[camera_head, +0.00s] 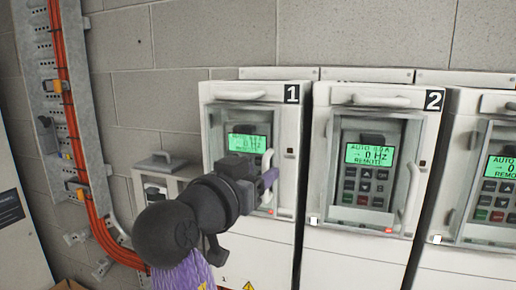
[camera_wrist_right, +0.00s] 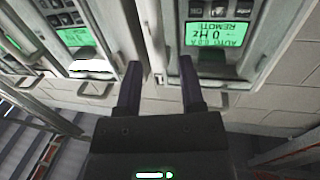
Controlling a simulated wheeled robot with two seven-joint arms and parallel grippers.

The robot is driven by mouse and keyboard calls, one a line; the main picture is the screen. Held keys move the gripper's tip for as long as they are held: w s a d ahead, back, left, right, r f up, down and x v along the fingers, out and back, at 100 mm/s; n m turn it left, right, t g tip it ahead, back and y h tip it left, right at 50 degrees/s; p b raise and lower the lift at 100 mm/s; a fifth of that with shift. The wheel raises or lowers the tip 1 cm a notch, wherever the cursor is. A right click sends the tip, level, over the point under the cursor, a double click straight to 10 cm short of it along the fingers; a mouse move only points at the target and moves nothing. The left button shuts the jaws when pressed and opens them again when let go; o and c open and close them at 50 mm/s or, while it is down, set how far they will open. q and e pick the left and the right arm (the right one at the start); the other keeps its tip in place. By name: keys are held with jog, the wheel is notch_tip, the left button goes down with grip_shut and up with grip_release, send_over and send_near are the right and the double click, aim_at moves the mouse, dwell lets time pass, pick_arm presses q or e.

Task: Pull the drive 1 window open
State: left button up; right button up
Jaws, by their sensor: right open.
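A pale upright handle (camera_head: 267,163) is on the window's right side, partly hidden by my gripper. My right gripper (camera_head: 268,182) is open at the handle's lower part, and my arm hides much of the drive's keypad. In the right wrist view, which looks upside down, a pale bar that appears to be this handle (camera_wrist_right: 153,35) lies between the two dark fingers (camera_wrist_right: 159,68). I cannot tell whether they touch it. My left gripper is out of view.
Drive 2 (camera_head: 428,130) stands close to the right with its own handle (camera_head: 411,195), and a third drive (camera_head: 452,190) is beyond it. A smaller grey box (camera_head: 160,161) is on the left. Orange cables (camera_head: 72,110) run down a metal tray on the wall.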

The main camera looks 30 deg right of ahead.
aim_at(263, 169)
jog(key=p+x, duration=0.1)
jog(key=x, duration=0.2)
jog(key=shift+w+d, duration=0.1)
jog(key=shift+d, duration=0.1)
jog(key=shift+a, duration=0.1)
grip_shut()
dwell(1.1)
